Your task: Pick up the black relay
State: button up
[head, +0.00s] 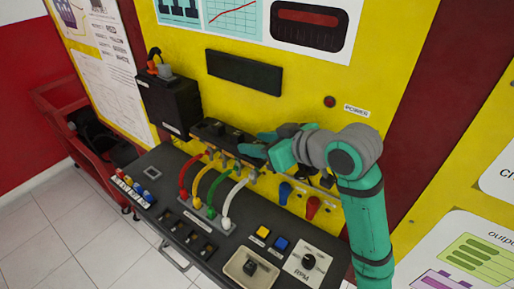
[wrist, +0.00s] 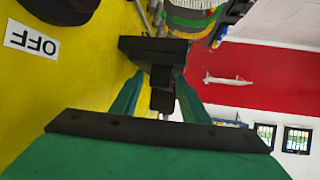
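A black rail or bracket (head: 215,130) with small black blocks on it is fixed to the yellow panel, and my gripper (head: 262,145) is at its right end. In the wrist view, a small black block (wrist: 162,100), which looks like the black relay, is between the teal fingers of my gripper (wrist: 160,85). The fingers stand apart on either side of it, and I cannot tell whether they touch it. A wider black part (wrist: 150,50) lies just beyond it. Another small black block (head: 250,268) sits in a beige tray (head: 232,270) on the console.
Red, yellow, green and white cables (head: 211,194) arch below the rail. A black box (head: 168,103) is left of it. Blue and red connectors (head: 312,207) hang below my arm. An RPM knob (head: 308,261) and buttons (head: 262,232) occupy the console's front right.

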jog(key=shift+w, duration=0.1)
grip_shut()
jog(key=shift+a, duration=0.15)
